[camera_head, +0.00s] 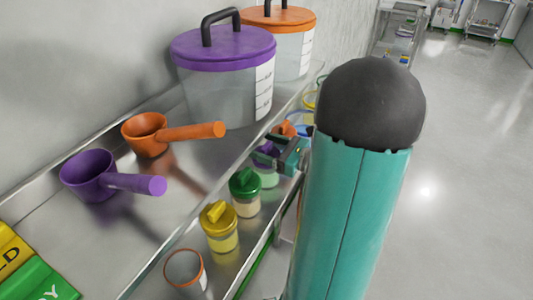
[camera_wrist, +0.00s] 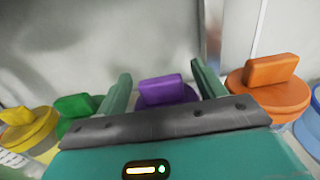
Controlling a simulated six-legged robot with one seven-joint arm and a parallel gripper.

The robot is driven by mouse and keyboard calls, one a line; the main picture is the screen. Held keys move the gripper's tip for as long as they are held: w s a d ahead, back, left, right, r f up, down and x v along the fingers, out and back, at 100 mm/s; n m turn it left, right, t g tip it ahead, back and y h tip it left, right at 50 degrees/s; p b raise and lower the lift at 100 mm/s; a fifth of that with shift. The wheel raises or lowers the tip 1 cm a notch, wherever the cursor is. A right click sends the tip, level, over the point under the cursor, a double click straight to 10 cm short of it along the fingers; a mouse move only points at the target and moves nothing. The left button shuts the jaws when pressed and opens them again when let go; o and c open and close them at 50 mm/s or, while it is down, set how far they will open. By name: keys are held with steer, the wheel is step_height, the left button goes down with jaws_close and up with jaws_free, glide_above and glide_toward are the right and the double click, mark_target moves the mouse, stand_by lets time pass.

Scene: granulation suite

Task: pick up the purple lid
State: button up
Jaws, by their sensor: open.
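A small purple lid (camera_wrist: 168,92) with a raised bar handle shows between my two fingers in the wrist view, its lower part hidden by my gripper body. My gripper (camera_wrist: 161,74) is open, with one finger on each side of the handle; I cannot tell whether they touch it. In the head view the small purple lid (camera_head: 266,149) is partly hidden by my gripper (camera_head: 279,157), on a jar in the row on the lower shelf. A large clear container (camera_head: 228,98) on the upper surface also has a purple lid (camera_head: 222,47) with a dark handle.
Green-lidded (camera_head: 245,183) and yellow-lidded (camera_head: 217,214) jars stand on one side. An orange-lidded jar (camera_wrist: 268,88) stands close on the other side. Purple (camera_head: 90,178) and orange (camera_head: 147,134) scoops lie on the metal upper surface. Open floor (camera_head: 465,150) is at the right.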

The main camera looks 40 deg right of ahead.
mark_target(266, 145)
steer(key=c, duration=1.1)
steer(key=shift+o, duration=0.2)
steer(key=shift+r, duration=0.45)
step_height(266, 145, up, 2)
steer(key=shift+r, duration=0.1)
steer(key=s+a+r, duration=0.4)
steer(key=s+r, duration=0.6)
steer(key=s, duration=0.3)
steer(key=shift+s+a, duration=0.15)
